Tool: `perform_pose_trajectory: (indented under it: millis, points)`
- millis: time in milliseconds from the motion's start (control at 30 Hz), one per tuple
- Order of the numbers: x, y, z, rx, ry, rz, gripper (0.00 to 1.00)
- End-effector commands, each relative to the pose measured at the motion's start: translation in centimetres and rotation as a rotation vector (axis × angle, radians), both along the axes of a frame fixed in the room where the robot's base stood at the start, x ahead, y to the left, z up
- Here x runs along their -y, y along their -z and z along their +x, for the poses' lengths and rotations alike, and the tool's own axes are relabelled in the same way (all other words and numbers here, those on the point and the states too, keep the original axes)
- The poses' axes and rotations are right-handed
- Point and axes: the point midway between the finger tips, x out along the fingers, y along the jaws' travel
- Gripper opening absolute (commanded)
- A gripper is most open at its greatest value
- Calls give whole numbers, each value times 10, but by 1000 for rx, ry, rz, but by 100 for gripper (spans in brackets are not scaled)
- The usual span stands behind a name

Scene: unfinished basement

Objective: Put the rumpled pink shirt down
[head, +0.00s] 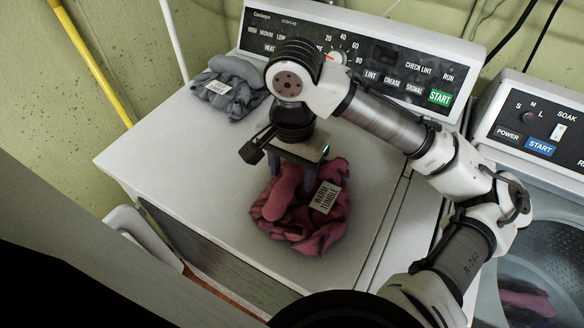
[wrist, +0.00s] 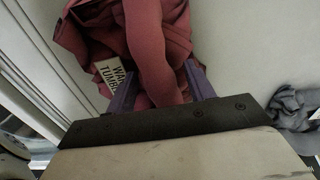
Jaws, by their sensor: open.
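The rumpled pink shirt (head: 318,232) lies in a heap on the white top of the dryer (head: 180,150). A tag on it reads "WARM TUMBLE". My gripper (head: 292,178) is right above the back of the heap, pointing down, with its purple fingers open. In the wrist view, the shirt (wrist: 155,45) fills the upper middle, and a fold of it lies between the two fingers of my gripper (wrist: 160,88). The fingertips are partly hidden by the cloth, so I cannot tell whether they touch it.
A grey cloth with a tag (head: 232,88) lies at the dryer's back left, by the control panel (head: 350,55). To the right stands an open washer (head: 540,240) with a pink cloth (head: 526,300) inside. The dryer top left of the shirt is clear.

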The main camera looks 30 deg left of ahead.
Motion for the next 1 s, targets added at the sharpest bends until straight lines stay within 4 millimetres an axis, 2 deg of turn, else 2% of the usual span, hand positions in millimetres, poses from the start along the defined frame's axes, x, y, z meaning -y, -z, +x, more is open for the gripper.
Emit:
perform_pose_trajectory:
  millis: [167, 500, 633, 800, 1000]
  points:
    - [0, -13, 1, 5, 1, 0, 53]
    - [0, -82, 3, 5, 2, 0, 53]
    - [0, -103, 3, 4, 0, 0, 53]
    - [0, -119, 4, 2, 0, 0, 53]
    - [0, -124, 3, 0, -1, 1, 53]
